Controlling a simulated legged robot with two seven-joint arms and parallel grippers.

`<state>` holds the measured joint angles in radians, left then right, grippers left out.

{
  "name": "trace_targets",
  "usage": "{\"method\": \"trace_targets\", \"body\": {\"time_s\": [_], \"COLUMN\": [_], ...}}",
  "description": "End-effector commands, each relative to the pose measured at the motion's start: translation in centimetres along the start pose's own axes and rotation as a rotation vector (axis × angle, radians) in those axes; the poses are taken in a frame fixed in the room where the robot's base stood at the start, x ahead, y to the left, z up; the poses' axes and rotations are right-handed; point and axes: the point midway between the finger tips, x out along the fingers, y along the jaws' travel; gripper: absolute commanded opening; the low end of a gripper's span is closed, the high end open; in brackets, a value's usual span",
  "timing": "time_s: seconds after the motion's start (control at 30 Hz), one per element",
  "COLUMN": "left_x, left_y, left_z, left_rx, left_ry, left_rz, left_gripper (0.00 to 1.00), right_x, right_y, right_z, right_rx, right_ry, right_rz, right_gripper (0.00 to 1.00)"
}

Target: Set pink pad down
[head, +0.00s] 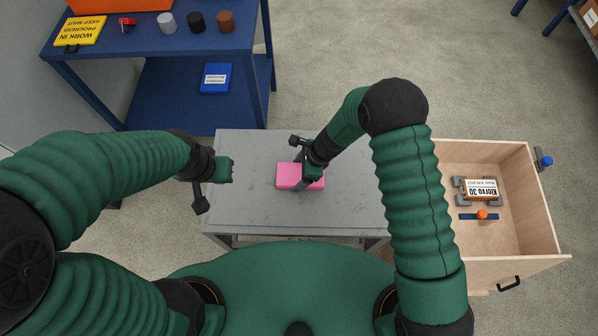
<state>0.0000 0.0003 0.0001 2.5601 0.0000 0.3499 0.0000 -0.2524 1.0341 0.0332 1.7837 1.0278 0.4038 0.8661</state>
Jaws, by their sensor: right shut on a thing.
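The pink pad (288,176) is a flat pink block over the middle of the grey table (250,215). My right gripper (312,178) is over the pad's right part and is shut on it. The gripper and wrist hide part of the pad. I cannot tell whether the pad touches the tabletop or is held just above it. My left gripper (226,169) is at the table's left side, apart from the pad. Its fingers are too small and dark to tell whether they are open or shut.
A blue bench (150,50) at the upper left carries a yellow sign (80,31) and small cylinders. A wooden drawer box (480,240) on the right holds a labelled block (480,189) and an orange-knobbed part (482,215). The tabletop around the pad is clear.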

Motion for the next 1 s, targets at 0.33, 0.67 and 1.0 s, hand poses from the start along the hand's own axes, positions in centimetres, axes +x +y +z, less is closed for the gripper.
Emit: {"method": "trace_targets", "body": {"time_s": [0.33, 0.67, 1.0], "left_x": [0.1, -0.1, -1.6], "left_y": [0.0, 0.0, 0.0], "left_z": [0.0, 0.0, -0.4], "left_rx": [0.0, 0.0, 0.0], "left_ry": [0.0, 0.0, 0.0], "left_rz": [0.0, 0.0, 0.0], "left_gripper": [0.0, 0.0, 0.0], "right_x": [0.1, -0.5, -8.5], "right_y": [0.0, -0.1, -0.1], "right_z": [0.0, 0.1, 0.2], "right_rx": [0.0, -0.001, -0.002], "right_ry": [0.0, -0.001, -0.001], "right_rz": [0.0, -0.001, -0.005], "right_gripper": [0.98, 0.98, 0.98]}}
